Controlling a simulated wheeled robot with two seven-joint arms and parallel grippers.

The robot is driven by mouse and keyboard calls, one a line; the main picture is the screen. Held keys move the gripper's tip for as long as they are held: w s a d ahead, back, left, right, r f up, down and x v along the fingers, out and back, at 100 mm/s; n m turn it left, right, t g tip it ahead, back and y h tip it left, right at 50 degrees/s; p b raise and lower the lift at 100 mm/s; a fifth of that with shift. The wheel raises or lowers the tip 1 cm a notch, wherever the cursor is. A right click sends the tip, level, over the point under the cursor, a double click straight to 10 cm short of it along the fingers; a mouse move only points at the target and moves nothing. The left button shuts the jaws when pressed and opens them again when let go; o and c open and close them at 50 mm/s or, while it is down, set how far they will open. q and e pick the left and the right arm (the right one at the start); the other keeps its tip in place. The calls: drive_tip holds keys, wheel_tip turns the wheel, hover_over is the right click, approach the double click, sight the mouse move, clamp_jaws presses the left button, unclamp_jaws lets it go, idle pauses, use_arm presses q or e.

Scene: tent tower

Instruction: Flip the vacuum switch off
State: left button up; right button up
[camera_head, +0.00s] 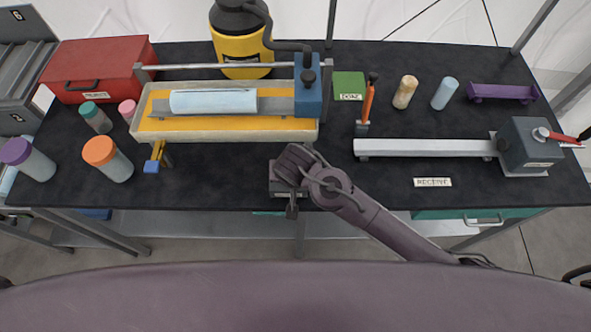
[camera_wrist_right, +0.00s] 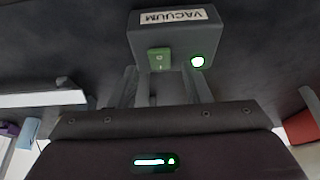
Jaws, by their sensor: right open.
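The dark grey vacuum box (camera_head: 276,187) sits at the front edge of the black table, partly hidden by my right arm. In the right wrist view, the box (camera_wrist_right: 210,38) carries a white label reading VACUUM, upside down. Its green rocker switch (camera_wrist_right: 158,59) is on the left of the face, and a lit indicator (camera_wrist_right: 198,61) glows beside it. My right gripper (camera_wrist_right: 166,86) is open and empty, its two fingers pointing at the box face. In the head view, the right gripper (camera_head: 292,207) is in front of the box. My left gripper is not in view.
The black table (camera_head: 225,180) holds an orange-lined tray (camera_head: 225,135), a yellow vacuum canister (camera_head: 241,50), a red box (camera_head: 98,65), several capped jars and a long metal rail (camera_head: 425,147) at right. The front edge around the box is mostly clear.

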drive_tip(key=shift+w+f, duration=0.3)
drive_tip(key=shift+f, duration=0.35)
clamp_jaws()
drive_tip(key=shift+t+b, duration=0.3)
drive_tip(key=shift+b, duration=0.2)
drive_tip(key=t+b, duration=0.1)
drive_tip(key=b, duration=0.1)
drive_tip(key=t+b, duration=0.1)
drive_tip(key=b, duration=0.2)
drive_tip(key=t+b, duration=0.1)
drive_tip(key=b, duration=0.2)
drive_tip(key=shift+s+a+f+t, duration=0.1)
drive_tip(key=shift+s+a+t, duration=0.15)
drive_tip(key=shift+s+t, duration=0.1)
drive_tip(key=shift+s+d+b, duration=0.1)
drive_tip(key=shift+b, duration=0.65)
drive_tip(key=shift+t, duration=0.25)
